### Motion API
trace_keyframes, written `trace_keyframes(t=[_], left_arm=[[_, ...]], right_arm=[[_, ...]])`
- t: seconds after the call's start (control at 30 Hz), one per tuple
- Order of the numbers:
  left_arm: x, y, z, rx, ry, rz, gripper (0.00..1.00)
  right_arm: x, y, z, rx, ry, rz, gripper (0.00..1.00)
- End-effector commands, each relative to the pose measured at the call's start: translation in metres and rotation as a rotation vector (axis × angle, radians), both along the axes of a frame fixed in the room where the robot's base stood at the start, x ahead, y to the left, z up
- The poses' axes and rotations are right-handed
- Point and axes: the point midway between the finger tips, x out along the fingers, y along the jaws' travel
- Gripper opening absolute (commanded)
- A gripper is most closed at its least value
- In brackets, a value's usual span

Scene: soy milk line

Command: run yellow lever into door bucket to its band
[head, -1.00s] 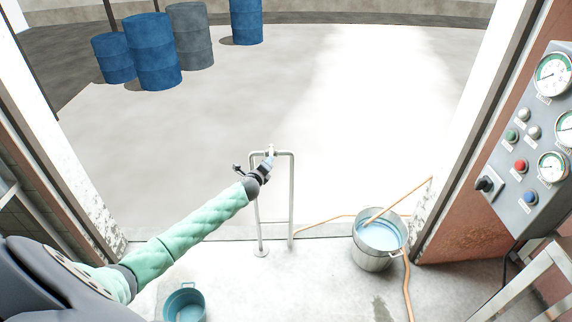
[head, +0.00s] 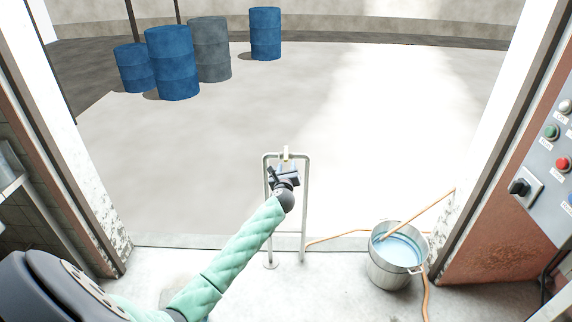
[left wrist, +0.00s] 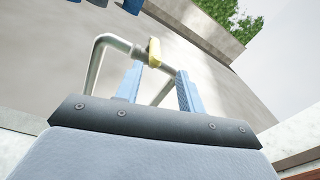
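The yellow lever (left wrist: 154,50) sits on the top bar of a grey pipe stand (head: 304,200) in the doorway. It also shows in the head view as a small pale-yellow piece (head: 286,154). My left gripper (head: 285,168) is at the top of the stand, just short of the lever. In the left wrist view its two blue fingers (left wrist: 161,80) are spread apart with nothing between them, and the lever is beyond the tips. The metal door bucket (head: 391,272) stands on the floor to the right, with bluish-white liquid (head: 397,250) inside. Its band is not clear. My right gripper is not in view.
A control panel (head: 545,165) is on the right wall. Blue drums (head: 172,65) and a grey drum (head: 210,50) stand far outside. The ground beyond the stand is clear.

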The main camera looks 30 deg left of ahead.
Motion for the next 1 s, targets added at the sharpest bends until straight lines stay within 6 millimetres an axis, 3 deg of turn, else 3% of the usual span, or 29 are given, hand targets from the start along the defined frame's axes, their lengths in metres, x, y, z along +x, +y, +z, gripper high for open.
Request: trace_keyframes(t=[0.2,0.33,1.0], left_arm=[[-0.003,0.0,-0.006,0.088,0.029,0.049,0.39],[-0.003,0.002,-0.004,0.108,0.037,0.06,0.39],[0.06,0.041,-0.004,0.107,0.038,0.061,0.39]], right_arm=[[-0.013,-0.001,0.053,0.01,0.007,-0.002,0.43],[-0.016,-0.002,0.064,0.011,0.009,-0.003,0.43],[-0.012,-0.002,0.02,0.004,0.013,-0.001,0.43]])
